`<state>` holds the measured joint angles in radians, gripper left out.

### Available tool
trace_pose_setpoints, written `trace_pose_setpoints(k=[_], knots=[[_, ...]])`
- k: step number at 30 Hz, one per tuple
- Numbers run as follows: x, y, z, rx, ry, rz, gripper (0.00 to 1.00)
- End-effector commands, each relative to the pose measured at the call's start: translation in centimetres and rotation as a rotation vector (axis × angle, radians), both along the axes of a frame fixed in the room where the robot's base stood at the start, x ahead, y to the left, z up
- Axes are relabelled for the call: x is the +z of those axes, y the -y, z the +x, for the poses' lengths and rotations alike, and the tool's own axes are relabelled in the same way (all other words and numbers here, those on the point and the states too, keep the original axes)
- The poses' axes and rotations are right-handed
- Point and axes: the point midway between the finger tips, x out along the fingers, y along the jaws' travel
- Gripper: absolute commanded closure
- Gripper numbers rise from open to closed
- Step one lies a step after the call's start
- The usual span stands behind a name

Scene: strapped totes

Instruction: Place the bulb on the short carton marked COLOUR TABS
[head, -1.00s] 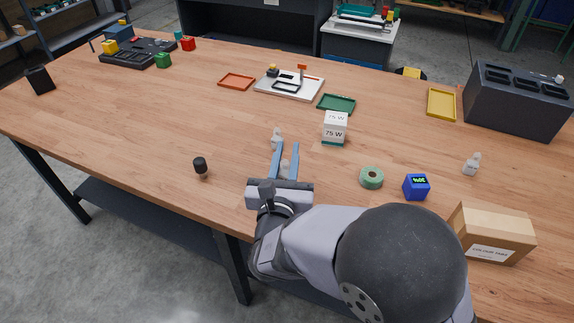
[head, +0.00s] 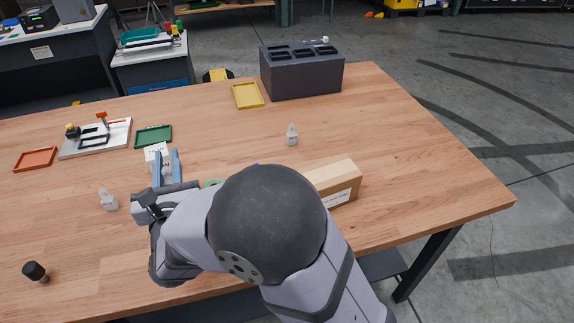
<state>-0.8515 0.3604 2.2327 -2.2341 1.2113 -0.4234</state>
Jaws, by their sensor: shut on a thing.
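My gripper (head: 167,166) is left of centre, its blue fingers shut on a small pale bulb that mostly hides between them. It is over the table, in front of the white 75 W box, which it partly covers. The short tan carton (head: 343,181) lies to the right of my gripper, with a white label on its front, too small to read now. My arm hides the carton's left part. Other pale bulbs stand on the table, one (head: 109,200) left of my gripper and one (head: 292,136) behind the carton. A black-topped bulb (head: 35,271) is at the near left.
A green tray (head: 153,136), a yellow tray (head: 248,95) and a dark slotted box (head: 302,76) stand farther back. The table right of the carton is clear up to its edge.

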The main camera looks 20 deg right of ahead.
Motion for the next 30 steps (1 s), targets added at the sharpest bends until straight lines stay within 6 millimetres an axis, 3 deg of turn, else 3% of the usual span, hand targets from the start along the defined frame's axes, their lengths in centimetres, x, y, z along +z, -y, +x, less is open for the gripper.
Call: trace_pose_setpoints(k=[1, 6, 10, 15, 21, 24, 30], knots=[[0.9, 2.5, 1.3, -0.053, 0.001, 0.001, 1.00], [2.6, 10.1, 4.3, -0.212, 0.001, 0.001, 1.00], [3.8, 16.2, 5.7, -0.346, 0.001, 0.001, 1.00], [5.4, 24.3, 6.1, -0.543, 0.002, 0.001, 1.00], [7.2, 33.2, 4.2, -0.803, 0.001, 0.002, 1.00], [7.7, 36.4, 2.2, -0.948, 0.000, 0.002, 1.00], [7.7, 38.8, -1.9, -1.173, -0.002, -0.002, 1.00]])
